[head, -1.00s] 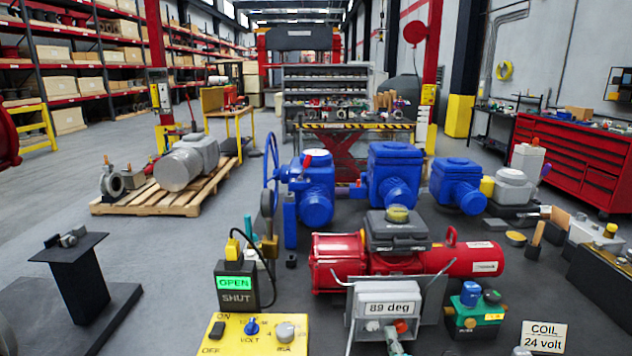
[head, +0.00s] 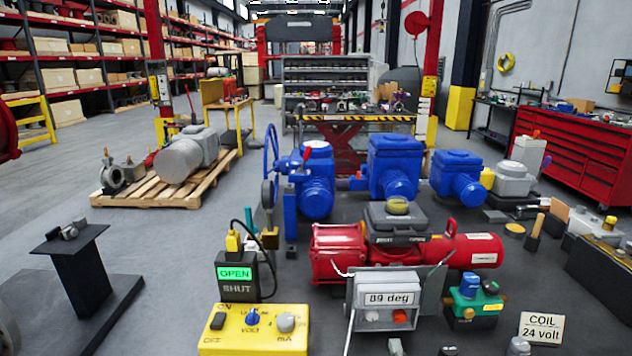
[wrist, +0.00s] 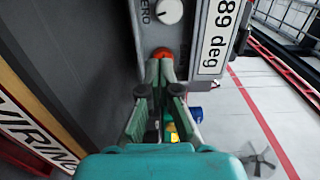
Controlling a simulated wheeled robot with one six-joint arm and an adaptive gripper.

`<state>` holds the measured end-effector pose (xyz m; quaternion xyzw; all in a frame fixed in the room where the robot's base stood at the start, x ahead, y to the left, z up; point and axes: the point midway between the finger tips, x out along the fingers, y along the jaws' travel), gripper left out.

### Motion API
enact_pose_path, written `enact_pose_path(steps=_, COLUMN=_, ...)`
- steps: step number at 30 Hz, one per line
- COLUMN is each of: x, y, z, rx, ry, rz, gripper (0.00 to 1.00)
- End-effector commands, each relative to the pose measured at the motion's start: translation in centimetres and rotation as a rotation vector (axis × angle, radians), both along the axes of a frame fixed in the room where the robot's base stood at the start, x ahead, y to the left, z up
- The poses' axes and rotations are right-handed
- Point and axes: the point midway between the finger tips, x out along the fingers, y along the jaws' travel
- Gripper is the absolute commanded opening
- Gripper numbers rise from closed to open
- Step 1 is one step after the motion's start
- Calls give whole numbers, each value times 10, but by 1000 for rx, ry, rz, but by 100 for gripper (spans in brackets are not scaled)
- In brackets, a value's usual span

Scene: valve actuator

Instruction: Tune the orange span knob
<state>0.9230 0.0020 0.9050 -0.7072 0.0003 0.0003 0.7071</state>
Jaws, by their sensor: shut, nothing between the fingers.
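The orange span knob (head: 399,316) sits on the lower front of the grey box with the "89 deg" display (head: 389,298). In the wrist view the knob (wrist: 163,53) shows just beyond my fingertips. A white knob (head: 371,316) sits to its left; in the wrist view this white knob (wrist: 169,11) has the word ZERO beside it. My gripper (wrist: 160,68) is shut and empty, its tips pointing at the orange knob.
The box's side flaps and thin struts stand close around the knobs. A red actuator (head: 340,252) lies behind the box. A yellow control box (head: 254,329) and an OPEN/SHUT indicator (head: 236,279) stand left; a green block (head: 474,308) and a COIL sign (head: 541,328) stand right.

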Motion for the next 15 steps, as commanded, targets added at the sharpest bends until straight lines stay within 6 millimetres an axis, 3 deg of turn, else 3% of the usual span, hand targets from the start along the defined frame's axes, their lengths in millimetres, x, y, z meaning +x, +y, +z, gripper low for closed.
enact_pose_path(steps=15, x=52, y=0, z=1, rx=0, ry=-1, rz=0, gripper=0)
